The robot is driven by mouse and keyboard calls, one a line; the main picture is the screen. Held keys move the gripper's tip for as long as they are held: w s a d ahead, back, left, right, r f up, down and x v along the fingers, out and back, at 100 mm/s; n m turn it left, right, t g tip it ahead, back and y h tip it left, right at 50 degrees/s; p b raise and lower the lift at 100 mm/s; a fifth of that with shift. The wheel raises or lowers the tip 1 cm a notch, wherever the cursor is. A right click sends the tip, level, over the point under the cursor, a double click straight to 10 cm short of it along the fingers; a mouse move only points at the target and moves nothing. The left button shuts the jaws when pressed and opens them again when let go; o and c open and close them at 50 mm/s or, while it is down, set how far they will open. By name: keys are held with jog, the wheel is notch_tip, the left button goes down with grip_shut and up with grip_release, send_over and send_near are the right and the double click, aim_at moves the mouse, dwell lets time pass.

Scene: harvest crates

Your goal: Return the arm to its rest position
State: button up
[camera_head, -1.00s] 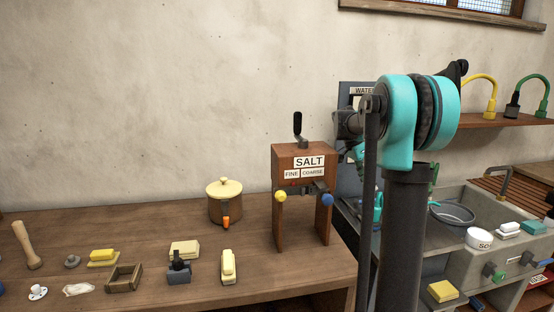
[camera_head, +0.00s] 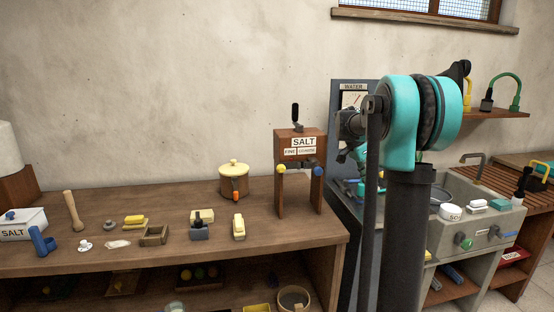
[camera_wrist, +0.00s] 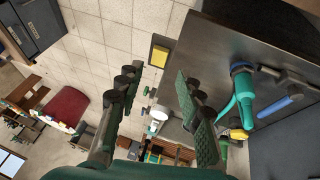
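My arm, teal and dark grey, is folded in the right part of the head view. My gripper (camera_wrist: 157,84) shows in the wrist view with its two dark fingers well apart. Nothing is held between them. Only floor tiles and distant objects show through the gap.
A wooden workbench (camera_head: 100,254) carries a salt dispenser (camera_head: 300,145), a lidded pot (camera_head: 233,181), a salt box (camera_head: 22,226) and several small items. A stone sink (camera_head: 487,228) stands at right behind my arm. A wall shelf (camera_head: 500,116) hangs above it.

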jog(key=s+a+f+n+t+y, duration=0.1)
jog(key=s+a+f+n, duration=0.3)
jog(key=s+f, duration=0.3)
jog(key=s+a+f+n+t+y, duration=0.2)
jog(key=s+a+f+n, duration=0.3)
jog(key=s, duration=0.7)
jog(key=s+a+f+n+t+y, duration=0.1)
jog(key=s+a+f+n+t, duration=0.1)
jog(key=s+a+f+n, duration=0.3)
jog(key=s+f+n, duration=0.1)
jog(key=s+f, duration=0.2)
jog(key=s, duration=0.2)
jog(key=shift+s+a+f+y, duration=0.25)
jog(key=shift+f+y, duration=0.05)
jog(key=shift+y, duration=0.1)
